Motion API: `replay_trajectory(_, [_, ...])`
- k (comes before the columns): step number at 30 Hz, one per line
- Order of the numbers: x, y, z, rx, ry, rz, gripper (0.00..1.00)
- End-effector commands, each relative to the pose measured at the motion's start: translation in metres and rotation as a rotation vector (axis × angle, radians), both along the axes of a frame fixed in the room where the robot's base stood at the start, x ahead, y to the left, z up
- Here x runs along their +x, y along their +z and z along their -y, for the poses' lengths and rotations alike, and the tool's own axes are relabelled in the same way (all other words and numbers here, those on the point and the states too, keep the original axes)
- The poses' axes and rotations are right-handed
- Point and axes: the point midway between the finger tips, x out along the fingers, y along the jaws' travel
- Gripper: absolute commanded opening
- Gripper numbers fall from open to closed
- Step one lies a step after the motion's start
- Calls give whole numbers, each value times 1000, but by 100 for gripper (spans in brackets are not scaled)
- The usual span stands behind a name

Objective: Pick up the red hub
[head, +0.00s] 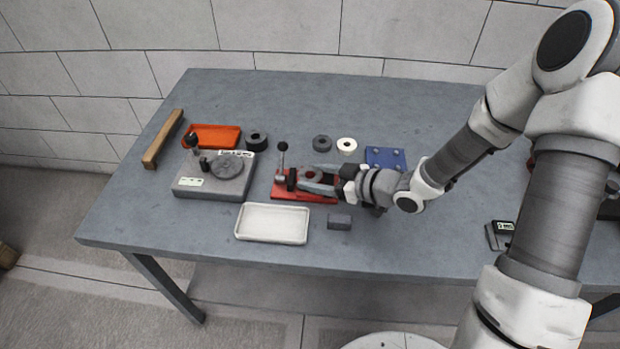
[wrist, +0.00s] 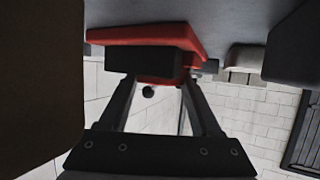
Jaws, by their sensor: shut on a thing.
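The red hub (head: 313,177) is a dull red ring with a dark hole, over the red fixture plate (head: 318,198) in the head view. My gripper (head: 308,178) reaches in from the right, its fingers on either side of the hub, shut on it. I cannot tell whether the hub touches the plate. In the wrist view, the fingers (wrist: 160,80) run up to a dark block (wrist: 150,62) and red surfaces; the hub cannot be clearly made out there.
A black-knobbed lever (head: 282,147) stands close left of my gripper. A white tray (head: 272,224) and small grey block (head: 340,221) lie in front. Grey (head: 322,143) and white (head: 347,145) rings and a blue plate (head: 386,156) lie behind. A grey device (head: 213,177) stands left.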

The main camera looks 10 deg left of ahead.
Motion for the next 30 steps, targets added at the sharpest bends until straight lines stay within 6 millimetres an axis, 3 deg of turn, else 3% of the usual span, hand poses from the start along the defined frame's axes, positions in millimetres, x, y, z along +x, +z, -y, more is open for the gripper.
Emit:
replay_trajectory(14, [0, 4, 0, 1, 0, 3, 0])
replay_trajectory(19, [1, 20, 0, 1, 1, 5, 0])
replay_trajectory(23, [1, 44, 0, 1, 0, 7, 0])
replay_trajectory(30, [-43, 73, 24, -2, -2, 2, 0])
